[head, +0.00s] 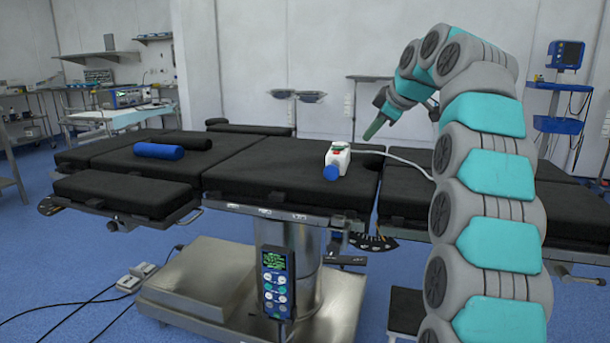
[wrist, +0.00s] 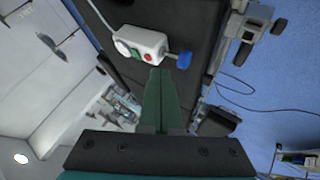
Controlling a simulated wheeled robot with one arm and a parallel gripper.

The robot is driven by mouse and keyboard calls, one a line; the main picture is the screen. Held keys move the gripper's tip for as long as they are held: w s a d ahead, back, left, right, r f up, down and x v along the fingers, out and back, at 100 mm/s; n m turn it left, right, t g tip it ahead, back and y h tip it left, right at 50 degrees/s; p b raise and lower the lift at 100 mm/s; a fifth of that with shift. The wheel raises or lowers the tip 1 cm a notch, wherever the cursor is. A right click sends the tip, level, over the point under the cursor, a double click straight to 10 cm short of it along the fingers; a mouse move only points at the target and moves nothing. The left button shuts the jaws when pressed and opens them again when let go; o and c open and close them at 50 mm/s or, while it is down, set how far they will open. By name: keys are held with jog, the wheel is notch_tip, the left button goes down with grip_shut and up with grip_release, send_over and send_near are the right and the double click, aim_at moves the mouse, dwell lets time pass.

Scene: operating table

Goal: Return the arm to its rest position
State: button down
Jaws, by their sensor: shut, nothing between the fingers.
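My arm in grey and teal rises at the right of the head view and bends over toward the table. My gripper (head: 374,129) points down and to the left above the black operating table (head: 275,185), to the right of a small white box. In the wrist view my gripper (wrist: 157,72) shows as two dark green fingers closed together with nothing between them. The white box (head: 338,157) has a red and a green button and a blue knob (head: 333,172). The box (wrist: 140,45) also shows beyond the fingertips in the wrist view, apart from them.
A blue roll (head: 158,151) and a black roll (head: 186,140) lie on the table's left part. A cable (head: 408,162) runs from the box to the right, behind my arm. A handset (head: 277,282) hangs on the table's front. A blue monitor stand (head: 562,90) is at the back right.

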jog(key=s+f+m+g+h, duration=0.1)
jog(key=s+f+m+g, duration=0.2)
jog(key=s+f, duration=0.8)
jog(key=s+f+m+g+h, duration=0.1)
jog(key=s+f+m+g, duration=0.2)
jog(key=s+f, duration=0.9)
jog(key=s+f+m+g+h, duration=0.1)
jog(key=s+f+m+g, duration=0.3)
jog(key=s, duration=2.7)
notch_tip(320, 180, down, 8)
jog(key=m, duration=0.3)
jog(key=shift+s+a+r+m+h, duration=0.15)
jog(key=shift+a+m+h, duration=0.1)
jog(key=shift+m+h, duration=0.15)
